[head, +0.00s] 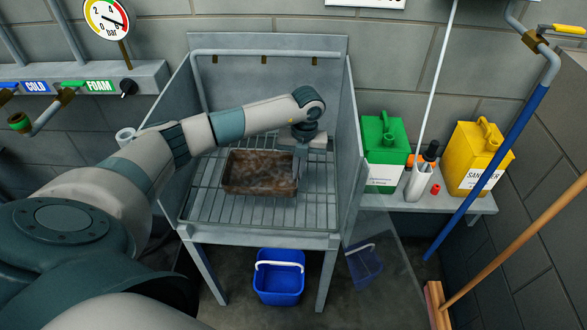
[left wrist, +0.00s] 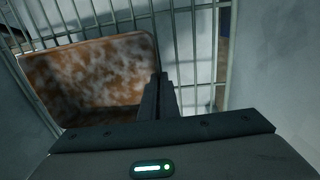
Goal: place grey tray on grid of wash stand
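The tray (head: 259,188) is rectangular and covered in mottled brown grime, so little grey shows. It is level, at or just above the wire grid (head: 225,214) of the wash stand (head: 262,239); I cannot tell if it touches fully. My left gripper (head: 298,172) points down at the tray's right end. In the left wrist view, its fingers (left wrist: 164,92) are close together at the edge of the tray (left wrist: 90,70), seemingly shut on its wall. The grid (left wrist: 185,45) shows beyond. My right gripper is not in view.
Metal side panels (head: 349,150) and a back panel with a pipe (head: 265,53) enclose the grid. A blue bucket (head: 279,281) stands below. Green (head: 384,135) and yellow (head: 478,160) canisters sit on a right shelf. Free grid surrounds the tray.

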